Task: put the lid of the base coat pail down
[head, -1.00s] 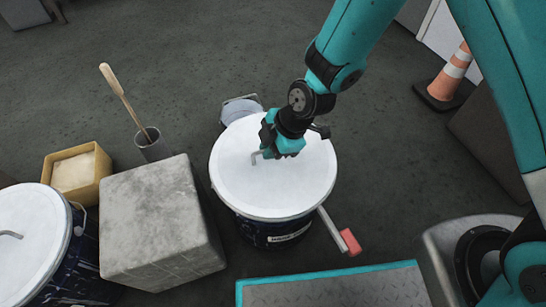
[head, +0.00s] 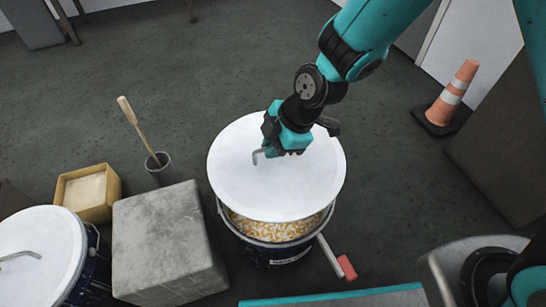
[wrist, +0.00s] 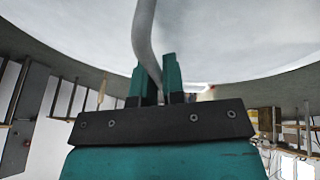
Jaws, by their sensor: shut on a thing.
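The white round lid (head: 250,190) is in the grasp of my gripper (head: 270,152), which is shut on its bent grey handle. The lid is held above the dark blue pail (head: 272,253) and hides most of its opening. Pale yellow, mottled contents (head: 275,229) show in the gap at the front rim. In the wrist view, the handle (wrist: 146,40) runs between the fingers, and the underside or face of the lid (wrist: 230,40) fills the top. The pail's label is too small to read.
A second lidded pail (head: 45,250) stands at the left, beside a grey block (head: 165,245). A yellow tub (head: 87,195) and a pot with a wooden-handled tool (head: 158,165) stand behind. A red-ended bar (head: 346,267) juts from the pail's front right. A cone (head: 452,98) stands at right.

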